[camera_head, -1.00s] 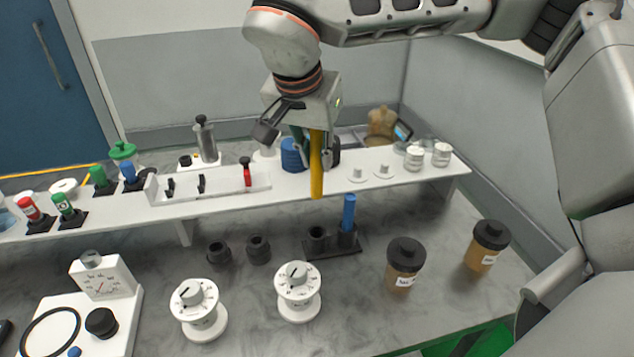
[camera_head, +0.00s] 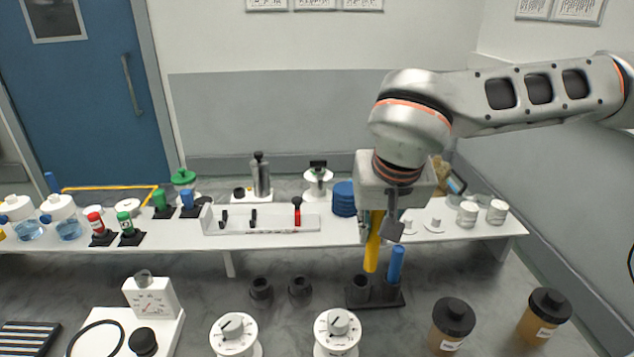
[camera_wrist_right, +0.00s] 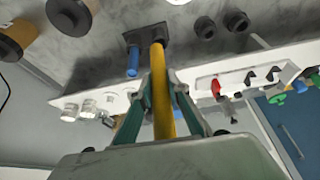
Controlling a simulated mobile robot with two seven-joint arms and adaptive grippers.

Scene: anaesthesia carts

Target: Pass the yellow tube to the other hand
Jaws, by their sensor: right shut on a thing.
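My right gripper (camera_head: 380,221) is shut on the yellow tube (camera_head: 372,250), which hangs upright below it. In the right wrist view the yellow tube (camera_wrist_right: 162,95) runs between the two fingers (camera_wrist_right: 160,105). Its lower end is just above the black two-hole holder (camera_head: 384,299), close to the empty hole. A blue tube (camera_head: 396,264) stands in the holder's other hole; it also shows in the right wrist view (camera_wrist_right: 133,62). My left gripper is not in view.
A white shelf (camera_head: 290,238) runs behind the holder, with a tray, blue stack and bottles. White dials (camera_head: 337,330), black sockets (camera_head: 261,288) and brown jars (camera_head: 452,325) stand around the holder. The counter between the sockets and holder is clear.

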